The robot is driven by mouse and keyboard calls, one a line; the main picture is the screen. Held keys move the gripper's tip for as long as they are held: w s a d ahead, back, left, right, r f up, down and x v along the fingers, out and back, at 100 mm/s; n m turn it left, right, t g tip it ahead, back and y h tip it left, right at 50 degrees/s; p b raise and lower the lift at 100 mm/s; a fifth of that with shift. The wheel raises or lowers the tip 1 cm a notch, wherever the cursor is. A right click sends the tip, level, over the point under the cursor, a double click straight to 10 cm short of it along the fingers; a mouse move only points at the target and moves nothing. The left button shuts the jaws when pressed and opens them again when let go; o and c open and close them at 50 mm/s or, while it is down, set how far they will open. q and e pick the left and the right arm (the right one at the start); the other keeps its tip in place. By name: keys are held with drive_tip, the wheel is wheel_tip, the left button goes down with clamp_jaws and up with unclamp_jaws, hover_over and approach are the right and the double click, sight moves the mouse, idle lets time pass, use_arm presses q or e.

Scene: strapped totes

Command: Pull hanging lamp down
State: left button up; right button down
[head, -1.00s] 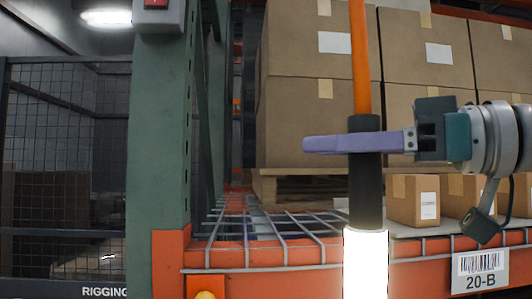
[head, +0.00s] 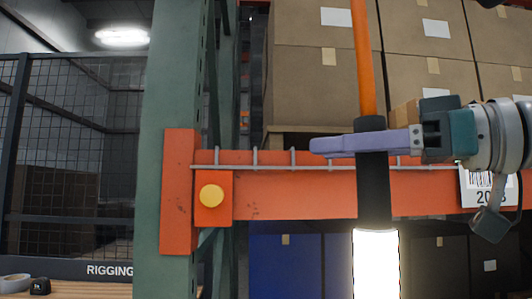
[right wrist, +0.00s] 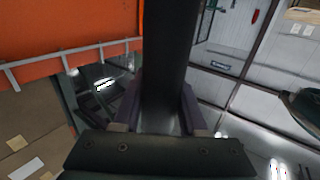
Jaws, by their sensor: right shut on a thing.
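The hanging lamp has a glowing white tube (head: 376,262), a black grip (head: 374,192) above it and an orange cord (head: 364,60) running up out of the picture. It hangs nearly upright in front of the rack. My right gripper (head: 338,146) comes in from the right, with its purple fingers closed around the upper part of the black grip. In the right wrist view, the black grip (right wrist: 170,55) runs between the fingers. The gripper hides part of the grip, and the tube's lower end is cut off. My left gripper is not in view.
An orange rack beam (head: 290,193) with a wire deck crosses behind the lamp. A green upright (head: 167,90) stands to the left. Cardboard boxes (head: 425,90) are stacked on the shelf, and a blue box (head: 285,265) is below. A mesh fence (head: 75,150) is at far left.

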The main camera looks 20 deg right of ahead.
drive_tip(key=shift+f, duration=0.3)
drive_tip(key=c, duration=0.8)
unclamp_jaws()
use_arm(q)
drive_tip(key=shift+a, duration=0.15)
use_arm(e)
drive_tip(key=o, duration=0.4)
drive_tip(key=shift+r, duration=0.1)
drive_tip(key=shift+c, duration=0.2)
